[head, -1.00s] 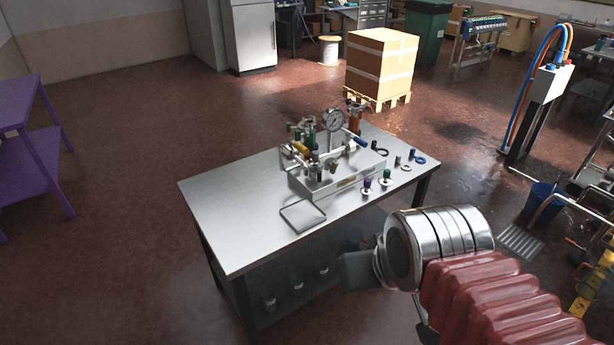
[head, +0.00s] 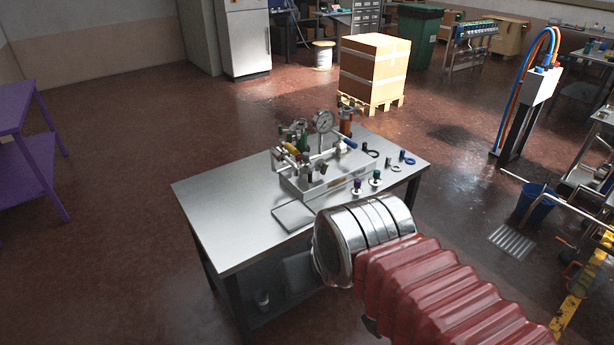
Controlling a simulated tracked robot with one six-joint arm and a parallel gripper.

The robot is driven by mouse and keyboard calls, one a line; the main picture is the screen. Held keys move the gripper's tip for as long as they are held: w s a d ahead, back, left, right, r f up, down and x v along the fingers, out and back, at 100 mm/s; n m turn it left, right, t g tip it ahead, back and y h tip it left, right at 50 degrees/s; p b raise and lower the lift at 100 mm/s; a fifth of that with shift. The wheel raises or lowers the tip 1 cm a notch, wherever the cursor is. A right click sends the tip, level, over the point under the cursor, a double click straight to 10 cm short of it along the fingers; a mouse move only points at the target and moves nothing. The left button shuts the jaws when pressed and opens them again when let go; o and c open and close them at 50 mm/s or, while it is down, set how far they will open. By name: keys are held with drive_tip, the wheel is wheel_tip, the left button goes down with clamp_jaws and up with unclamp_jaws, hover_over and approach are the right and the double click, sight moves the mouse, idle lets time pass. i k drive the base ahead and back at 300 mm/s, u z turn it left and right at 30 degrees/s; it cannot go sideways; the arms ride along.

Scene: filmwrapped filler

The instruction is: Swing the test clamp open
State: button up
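A metal test rig (head: 327,180) stands on the steel bench (head: 225,205), with a round pressure gauge (head: 323,122) on top and small fittings with green, yellow, orange and blue parts. The test clamp is likely among these fittings, but they are too small for me to tell which part it is or whether it is open.
Loose caps and rings, including a purple-topped one (head: 357,187) and a blue ring (head: 408,158), lie right of the rig. A flat grey tray (head: 292,215) lies in front of it. The bench's left half is clear. A boxed pallet (head: 374,72) stands behind.

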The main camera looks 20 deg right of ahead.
sight(313, 167)
drive_tip(key=u, duration=0.2)
drive_tip(key=i, duration=0.85)
drive_tip(key=u, duration=0.15)
